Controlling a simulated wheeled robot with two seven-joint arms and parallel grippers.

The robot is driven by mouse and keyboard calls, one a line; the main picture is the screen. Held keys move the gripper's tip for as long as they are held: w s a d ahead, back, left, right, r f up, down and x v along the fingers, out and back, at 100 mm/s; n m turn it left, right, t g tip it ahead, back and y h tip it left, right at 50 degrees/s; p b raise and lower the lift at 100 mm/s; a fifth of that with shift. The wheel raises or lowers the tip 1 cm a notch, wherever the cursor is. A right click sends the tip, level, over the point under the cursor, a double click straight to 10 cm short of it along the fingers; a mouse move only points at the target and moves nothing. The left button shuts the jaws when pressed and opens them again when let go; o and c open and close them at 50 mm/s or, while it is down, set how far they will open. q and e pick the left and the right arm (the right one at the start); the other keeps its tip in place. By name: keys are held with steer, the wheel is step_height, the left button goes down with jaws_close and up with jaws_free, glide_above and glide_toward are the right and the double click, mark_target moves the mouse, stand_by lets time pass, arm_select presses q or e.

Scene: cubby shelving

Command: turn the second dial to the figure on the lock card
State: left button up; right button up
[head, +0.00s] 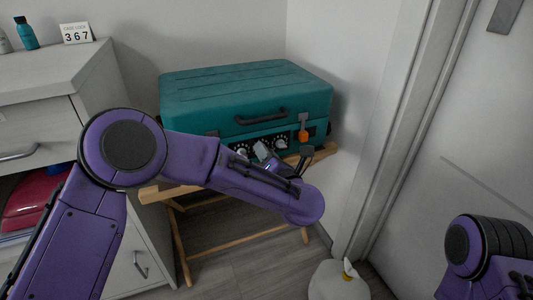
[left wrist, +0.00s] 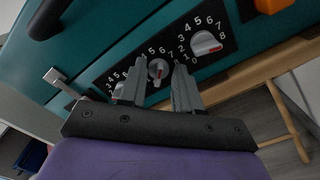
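The lock card (head: 77,33) stands on the cabinet at the upper left and reads 3 6 7. The teal case (head: 240,92) has a black panel of dials on its front. In the left wrist view the second dial (left wrist: 157,68), a pale knob ringed by figures, shows between my fingertips; its setting is unclear. The third dial (left wrist: 205,43) is to its right. The first dial is largely behind a finger. My left gripper (left wrist: 160,73) is open, around or just short of the second dial; contact cannot be told. It also shows in the head view (head: 272,157). My right gripper is out of view.
The case stands on a wooden rack (head: 185,255). The left latch (left wrist: 60,82) sticks out near my gripper. A door frame (head: 395,130) and a white bag (head: 337,282) are on the right.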

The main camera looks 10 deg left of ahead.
arm_select(q)
steer(key=p+v, duration=0.2)
steer(key=v, duration=0.8)
steer(key=shift+s, duration=0.25)
steer(key=shift+d, duration=0.2)
